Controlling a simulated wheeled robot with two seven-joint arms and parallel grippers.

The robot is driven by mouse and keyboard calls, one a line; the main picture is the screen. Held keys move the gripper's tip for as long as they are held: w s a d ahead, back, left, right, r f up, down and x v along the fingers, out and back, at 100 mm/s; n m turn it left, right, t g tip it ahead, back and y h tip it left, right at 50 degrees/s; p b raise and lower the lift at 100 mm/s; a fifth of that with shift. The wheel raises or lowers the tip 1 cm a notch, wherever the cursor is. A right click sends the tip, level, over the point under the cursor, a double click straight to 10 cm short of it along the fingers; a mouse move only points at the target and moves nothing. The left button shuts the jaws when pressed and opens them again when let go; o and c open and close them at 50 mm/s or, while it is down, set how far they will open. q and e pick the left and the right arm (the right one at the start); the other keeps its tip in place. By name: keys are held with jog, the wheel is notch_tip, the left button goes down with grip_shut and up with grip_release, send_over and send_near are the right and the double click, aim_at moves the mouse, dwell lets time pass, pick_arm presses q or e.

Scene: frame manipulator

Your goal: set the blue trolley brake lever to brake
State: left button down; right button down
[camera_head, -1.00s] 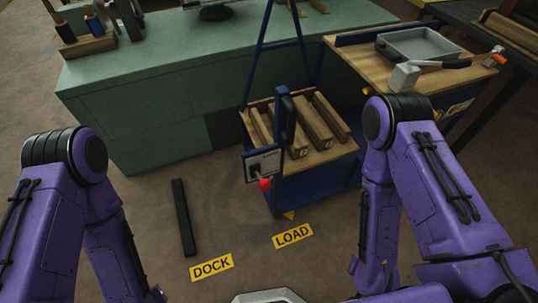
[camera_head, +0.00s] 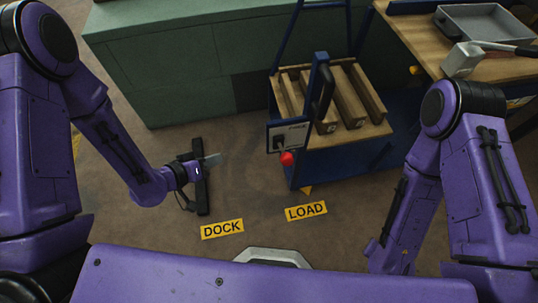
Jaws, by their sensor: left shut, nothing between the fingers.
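The blue trolley (camera_head: 297,172) stands right of centre and carries several wooden beams on a wooden deck. On its near left corner is a pale plate (camera_head: 283,138) with a dark brake lever that ends in a red knob (camera_head: 287,158). The knob hangs low, below and slightly right of the plate's middle. The plate's lettering is too small to read. My left gripper (camera_head: 216,160) is shut and empty, left of the red knob with a clear gap between them. It points right toward the knob. My right arm is at the right; its gripper is not visible.
Yellow DOCK (camera_head: 222,229) and LOAD (camera_head: 306,211) signs mark the floor. A green cabinet (camera_head: 175,80) stands behind. A workbench with a grey tray (camera_head: 490,24) is at upper right.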

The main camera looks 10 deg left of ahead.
pick_arm(q)
jog(key=s+d+r+m+g+h, duration=0.1)
jog(key=d+r+m+g+h, duration=0.1)
jog(key=r+m+h, duration=0.2)
jog(key=s+d+r+m+g+h+b, duration=0.1)
jog(key=r+m+g+h, duration=0.2)
jog(key=r+m+h, duration=0.2)
notch_tip(320, 180, up, 3)
jog(key=shift+d+f+m+b, duration=0.1)
jog(key=shift+d+m+b, duration=0.25)
jog(key=shift+m, duration=0.45)
jog(key=shift+d, duration=0.1)
send_near(283, 152)
notch_tip(283, 152, up, 3)
jog(key=w+d, duration=0.1)
jog(key=d, duration=0.2)
jog(key=d+f, duration=0.1)
jog(key=d+f+b, duration=0.1)
jog(key=d, duration=0.1)
jog(key=shift+s+d+f, duration=0.1)
jog(key=shift+d+f, duration=0.05)
jog(key=shift+f, duration=0.25)
jog(key=shift+f, duration=0.1)
